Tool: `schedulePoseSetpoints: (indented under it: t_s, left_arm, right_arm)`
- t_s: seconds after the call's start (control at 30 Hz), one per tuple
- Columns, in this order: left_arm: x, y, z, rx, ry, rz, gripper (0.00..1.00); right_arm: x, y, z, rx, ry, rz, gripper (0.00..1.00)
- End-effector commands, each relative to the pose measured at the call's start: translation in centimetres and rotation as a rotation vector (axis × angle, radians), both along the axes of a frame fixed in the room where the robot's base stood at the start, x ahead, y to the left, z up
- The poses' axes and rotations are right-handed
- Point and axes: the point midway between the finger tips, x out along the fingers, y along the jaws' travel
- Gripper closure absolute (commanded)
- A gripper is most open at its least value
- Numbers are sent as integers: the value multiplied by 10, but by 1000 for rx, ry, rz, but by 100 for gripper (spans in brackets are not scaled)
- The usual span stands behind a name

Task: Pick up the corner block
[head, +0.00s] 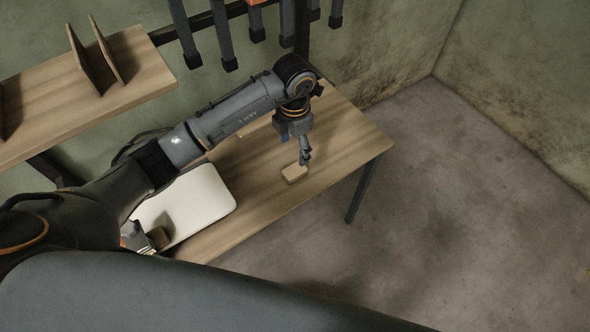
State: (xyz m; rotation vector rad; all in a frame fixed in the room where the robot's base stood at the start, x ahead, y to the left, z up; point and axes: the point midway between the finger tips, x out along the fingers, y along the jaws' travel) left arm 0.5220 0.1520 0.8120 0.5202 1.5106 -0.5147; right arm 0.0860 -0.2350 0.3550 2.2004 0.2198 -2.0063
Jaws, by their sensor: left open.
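A small light-brown wooden block (294,174), which looks like the corner block, lies on the wooden table near its front edge, towards the right end. My left gripper (305,160) points down just above and beside the block's upper right side. It is open. From this angle I cannot tell whether a finger touches the block. My right gripper is not in view.
The wooden table (345,135) is bare around the block, and its right end is close by. A pale flat case (196,203) lies further left, partly under my arm. A shelf (140,72) with upright boards and hanging dark tools (222,35) are along the wall.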

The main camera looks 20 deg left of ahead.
Motion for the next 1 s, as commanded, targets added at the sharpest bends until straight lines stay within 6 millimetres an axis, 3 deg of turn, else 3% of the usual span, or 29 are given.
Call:
schedulePoseSetpoints:
  t_s: [0.13,0.43,0.7,1.0]
  left_arm:
    - [-1,-1,-27,-3,2,0,31]
    - [-2,-2,-52,-3,2,0,31]
    - [-4,-3,-89,-5,0,0,31]
    - [-3,-2,-94,-4,-2,-2,31]
  right_arm:
    - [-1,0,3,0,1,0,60]
    - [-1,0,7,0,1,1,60]
    - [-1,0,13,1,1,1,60]
    - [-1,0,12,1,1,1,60]
